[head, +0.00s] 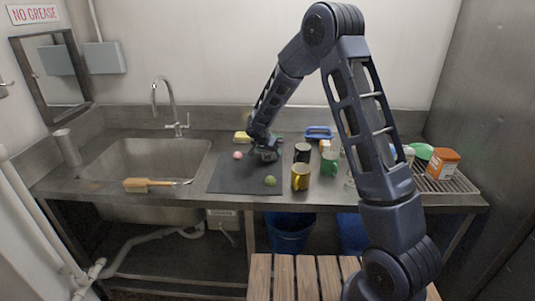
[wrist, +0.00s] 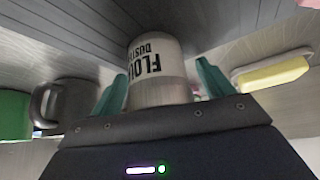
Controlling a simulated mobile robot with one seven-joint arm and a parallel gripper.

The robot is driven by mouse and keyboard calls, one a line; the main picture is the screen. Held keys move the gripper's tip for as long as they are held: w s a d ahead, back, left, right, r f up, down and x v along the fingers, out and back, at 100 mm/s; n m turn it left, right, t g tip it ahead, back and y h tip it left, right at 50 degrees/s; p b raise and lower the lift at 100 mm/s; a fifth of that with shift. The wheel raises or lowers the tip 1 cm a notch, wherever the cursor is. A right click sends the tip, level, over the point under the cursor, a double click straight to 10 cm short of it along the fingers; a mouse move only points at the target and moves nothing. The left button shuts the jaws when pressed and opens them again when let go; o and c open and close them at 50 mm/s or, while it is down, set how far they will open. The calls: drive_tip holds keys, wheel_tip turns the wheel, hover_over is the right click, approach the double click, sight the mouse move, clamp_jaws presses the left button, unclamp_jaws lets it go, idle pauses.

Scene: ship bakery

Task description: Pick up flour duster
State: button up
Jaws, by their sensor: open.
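The flour duster (wrist: 157,62) is a white cylinder with a grey metal band and black "FLOUR DUSTER" lettering, upside down in the wrist view. My gripper (wrist: 162,85) has its two green fingers apart, one on each side of the duster. The duster stands between them; I cannot tell whether either finger touches it. In the head view my gripper (head: 266,151) is low over the back right part of the dark mat (head: 225,178). There the duster (head: 268,156) is small and mostly hidden by my gripper.
A black mug (head: 302,152), a gold mug (head: 300,178) and a green mug (head: 330,164) stand right of my gripper. A pink ball (head: 238,155), a green ball (head: 270,181) and a yellow sponge (head: 242,136) are nearby. The sink (head: 150,160) is at left.

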drive_tip(key=shift+c, duration=0.4)
drive_tip(key=c, duration=1)
drive_tip(key=shift+c, duration=0.2)
